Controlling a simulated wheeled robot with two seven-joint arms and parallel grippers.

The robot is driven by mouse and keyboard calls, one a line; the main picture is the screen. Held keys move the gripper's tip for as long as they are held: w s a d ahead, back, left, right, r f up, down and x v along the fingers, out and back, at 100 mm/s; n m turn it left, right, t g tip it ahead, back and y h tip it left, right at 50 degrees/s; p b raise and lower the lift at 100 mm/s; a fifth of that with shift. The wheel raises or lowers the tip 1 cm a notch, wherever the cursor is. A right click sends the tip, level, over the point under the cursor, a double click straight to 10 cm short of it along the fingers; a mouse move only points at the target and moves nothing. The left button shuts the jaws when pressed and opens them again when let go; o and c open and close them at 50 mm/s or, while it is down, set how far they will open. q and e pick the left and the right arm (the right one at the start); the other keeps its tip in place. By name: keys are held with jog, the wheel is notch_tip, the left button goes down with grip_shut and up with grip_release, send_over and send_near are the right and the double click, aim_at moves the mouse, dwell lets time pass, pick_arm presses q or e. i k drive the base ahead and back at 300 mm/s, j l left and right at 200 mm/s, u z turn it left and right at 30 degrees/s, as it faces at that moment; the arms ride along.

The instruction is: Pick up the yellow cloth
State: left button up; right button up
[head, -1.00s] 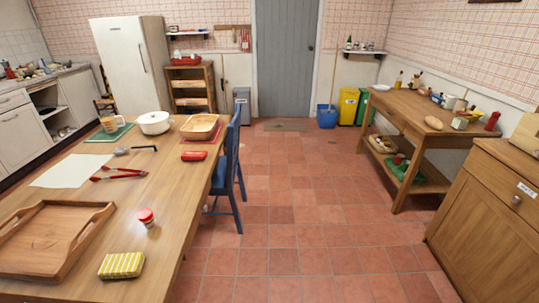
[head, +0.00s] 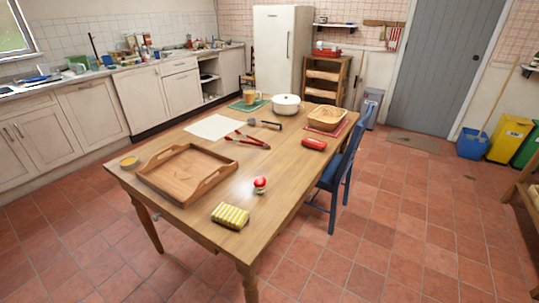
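A folded yellow cloth with white stripes (head: 230,215) lies on the near right edge of the wooden table (head: 270,185) in the head view. It lies flat, close to the table's front corner. A small jar with a red lid (head: 260,185) stands just behind it, apart from it. Neither of my grippers shows in the head view.
A blue chair (head: 345,170) stands at the right side. The near floor is clear.

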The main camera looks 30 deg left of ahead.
aim_at(234, 217)
jog(key=u, duration=1.25)
